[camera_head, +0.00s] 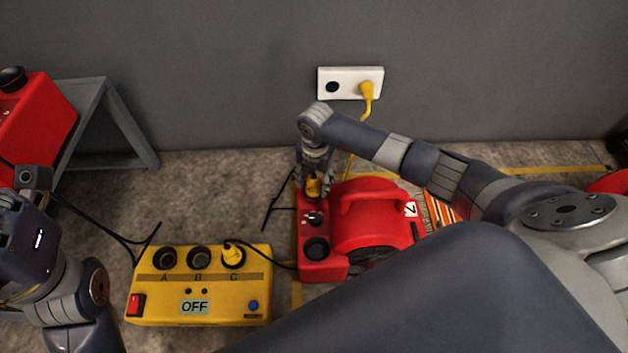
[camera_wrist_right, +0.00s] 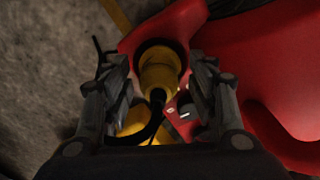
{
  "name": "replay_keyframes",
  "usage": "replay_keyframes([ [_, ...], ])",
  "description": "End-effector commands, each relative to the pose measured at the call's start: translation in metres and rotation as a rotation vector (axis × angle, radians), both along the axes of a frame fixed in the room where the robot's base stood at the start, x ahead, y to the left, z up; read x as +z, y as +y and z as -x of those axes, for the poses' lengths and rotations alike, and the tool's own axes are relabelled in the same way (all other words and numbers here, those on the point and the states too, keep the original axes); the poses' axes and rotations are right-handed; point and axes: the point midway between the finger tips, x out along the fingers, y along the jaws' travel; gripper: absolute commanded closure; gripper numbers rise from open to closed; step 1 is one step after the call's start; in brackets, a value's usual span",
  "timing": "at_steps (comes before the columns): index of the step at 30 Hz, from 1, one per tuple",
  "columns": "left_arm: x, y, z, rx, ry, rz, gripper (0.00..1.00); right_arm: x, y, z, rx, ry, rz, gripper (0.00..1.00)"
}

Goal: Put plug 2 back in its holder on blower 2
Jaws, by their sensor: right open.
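Blower 2 (camera_head: 375,215) is red and carries a white label with a 2; it stands on the floor at centre. The yellow plug 2 (camera_head: 314,187) is at the far end of its control side, under my right gripper (camera_head: 314,176). In the right wrist view, plug 2 (camera_wrist_right: 159,75) sits in a dark round holder (camera_wrist_right: 158,46) on the red body, its black cord towards me. My right gripper (camera_wrist_right: 160,88) is open, with a finger on each side of the plug. Whether the plug is fully seated I cannot tell. My left arm is at the left; its fingers are not visible.
A yellow power box (camera_head: 200,300) with sockets A, B, C and an OFF display stands left of the blower; a yellow plug (camera_head: 233,256) is in C. A wall outlet (camera_head: 350,82) holds another yellow plug. A grey stand (camera_head: 100,110) bears a red machine.

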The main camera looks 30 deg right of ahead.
Motion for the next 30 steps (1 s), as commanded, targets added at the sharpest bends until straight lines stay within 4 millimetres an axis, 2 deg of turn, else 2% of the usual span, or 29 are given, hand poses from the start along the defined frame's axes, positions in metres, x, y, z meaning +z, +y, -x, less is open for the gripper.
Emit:
replay_keyframes([
  [5,-0.001,0.000,0.000,0.000,0.001,-0.003,1.00,0.027,-0.001,-0.001,0.001,-0.005,0.000,0.47],
  [12,-0.001,-0.001,0.000,-0.001,0.002,-0.004,1.00,0.079,-0.002,-0.001,0.001,-0.006,0.000,0.47],
  [16,-0.001,-0.001,0.000,-0.001,0.002,-0.004,1.00,0.100,-0.001,0.000,0.000,-0.004,-0.001,0.47],
  [22,-0.001,-0.001,0.000,-0.001,0.002,-0.004,1.00,0.116,-0.001,0.001,0.000,-0.002,-0.001,0.47],
  [30,-0.001,-0.001,0.000,-0.001,0.002,-0.005,1.00,0.117,-0.001,0.001,0.000,-0.001,-0.001,0.47],
])
